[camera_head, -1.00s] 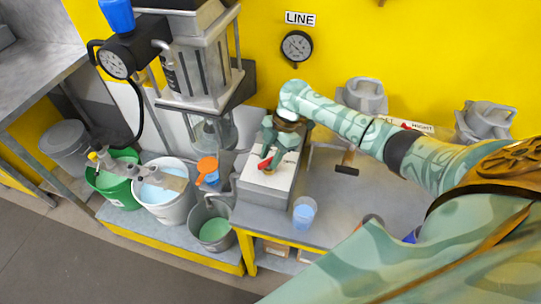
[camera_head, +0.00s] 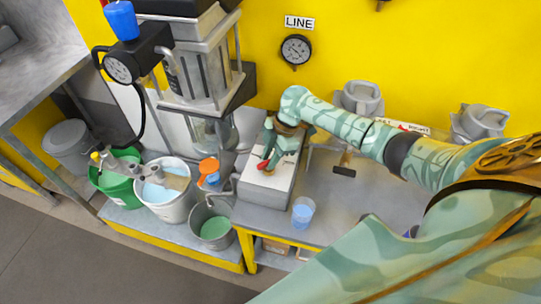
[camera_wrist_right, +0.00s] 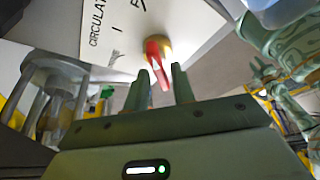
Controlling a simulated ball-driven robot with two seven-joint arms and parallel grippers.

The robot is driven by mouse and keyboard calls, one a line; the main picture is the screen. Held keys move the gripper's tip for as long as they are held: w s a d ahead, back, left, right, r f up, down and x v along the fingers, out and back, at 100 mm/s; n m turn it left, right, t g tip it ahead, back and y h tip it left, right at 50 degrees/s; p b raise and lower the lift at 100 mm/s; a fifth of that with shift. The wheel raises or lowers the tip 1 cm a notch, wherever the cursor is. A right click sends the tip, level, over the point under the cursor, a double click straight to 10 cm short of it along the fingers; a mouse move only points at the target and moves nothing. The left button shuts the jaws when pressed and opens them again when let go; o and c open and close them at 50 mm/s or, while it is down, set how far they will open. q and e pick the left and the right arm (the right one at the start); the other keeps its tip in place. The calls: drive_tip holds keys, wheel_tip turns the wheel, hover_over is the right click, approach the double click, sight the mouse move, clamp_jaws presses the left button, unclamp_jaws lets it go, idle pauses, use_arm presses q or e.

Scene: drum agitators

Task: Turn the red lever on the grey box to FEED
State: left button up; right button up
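The grey box (camera_head: 262,193) with a pale top plate stands on the bench in the head view. Its red lever (camera_head: 263,165) is partly hidden by my right gripper (camera_head: 272,158). In the right wrist view, the red lever (camera_wrist_right: 157,62) extends from a brass hub (camera_wrist_right: 158,44). Its free end lies between the spread fingertips of my right gripper (camera_wrist_right: 160,78), with gaps visible. The plate lettering (camera_wrist_right: 110,25) reads "CIRCULA", cut off, and another word starts with F. A dark green claw (camera_wrist_right: 262,75), apparently my left gripper, shows small at the right.
A clear cup (camera_head: 303,211) with blue liquid stands right of the box. An orange round piece (camera_head: 209,166) is close at its left. A grey bucket (camera_head: 212,228), white bucket (camera_head: 168,205) and green bucket (camera_head: 118,185) stand further left.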

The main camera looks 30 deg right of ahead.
drive_tip(key=shift+o, duration=0.3)
drive_tip(key=shift+r, duration=0.1)
drive_tip(key=p+v, duration=0.3)
drive_tip(key=v, duration=1.3)
drive_tip(key=shift+p, duration=0.3)
